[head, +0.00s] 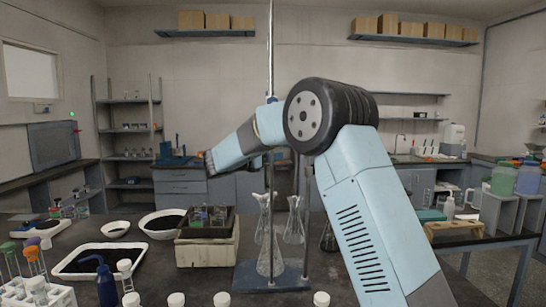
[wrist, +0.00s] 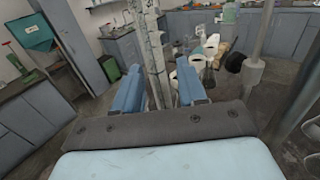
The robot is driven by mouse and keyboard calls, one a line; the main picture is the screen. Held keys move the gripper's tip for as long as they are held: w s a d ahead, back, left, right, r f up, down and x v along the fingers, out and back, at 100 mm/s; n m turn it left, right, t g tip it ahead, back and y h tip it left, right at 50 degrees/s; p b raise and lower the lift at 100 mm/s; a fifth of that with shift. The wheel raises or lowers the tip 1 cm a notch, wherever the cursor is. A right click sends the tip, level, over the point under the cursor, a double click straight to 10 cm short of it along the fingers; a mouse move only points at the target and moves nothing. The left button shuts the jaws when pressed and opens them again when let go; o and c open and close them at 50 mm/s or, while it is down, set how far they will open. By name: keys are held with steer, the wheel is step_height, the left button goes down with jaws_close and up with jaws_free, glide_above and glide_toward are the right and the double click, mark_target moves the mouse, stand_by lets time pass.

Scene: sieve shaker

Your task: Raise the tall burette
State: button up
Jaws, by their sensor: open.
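The tall burette (head: 270,45) is a thin, pale upright tube that rises high above my arm in the head view. Its lower part is hidden behind my arm there. In the wrist view the burette (wrist: 153,35) shows as a pale tube with dark marks, running down between the two blue fingers of my gripper (wrist: 160,82). The gripper is open, with a finger on each side of the tube. I cannot tell whether either finger touches it. In the head view my arm hides the fingers. Below stands a blue-grey stand base (head: 255,283).
Glass flasks (head: 294,225) hang or stand near the stand. A pale basket (head: 208,252) with small bottles, a white bowl (head: 163,224), a black-filled tray (head: 100,262) and a blue wash bottle (head: 105,283) are to the left. White-capped vials line the front edge.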

steer(key=shift+w+d, duration=0.35)
steer(key=shift+d, duration=0.1)
steer(key=shift+c, duration=0.4)
jaws_close()
